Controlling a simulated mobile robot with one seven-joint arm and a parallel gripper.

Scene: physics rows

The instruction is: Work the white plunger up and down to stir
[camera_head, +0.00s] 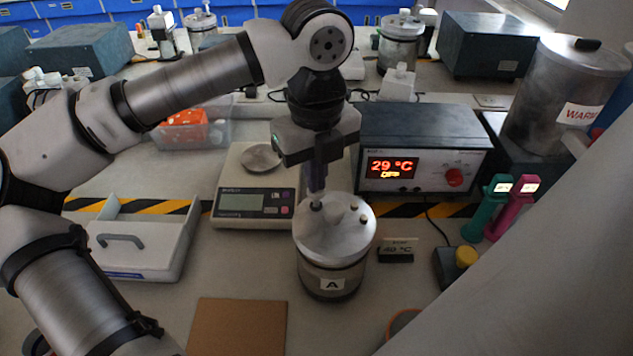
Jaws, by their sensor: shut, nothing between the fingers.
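A round metal vessel (331,278) with a label "A" stands upright on the bench, its silver lid (345,238) on. My gripper (316,187) points straight down over the back left of the lid. Its fingers are shut with nothing between them. A short dark stub (316,206) shows on the lid just below the fingertips; I cannot tell whether they touch. I cannot make out a white plunger on this vessel; the gripper covers part of the lid's back.
A scale (250,197) stands behind left, and a heater box (424,150) reading 29 °C behind right. A white tray (140,240) is at left, a brown board (238,327) in front. Green (486,210) and magenta (511,208) tools stand at right. A small sign (396,250) stands beside the vessel.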

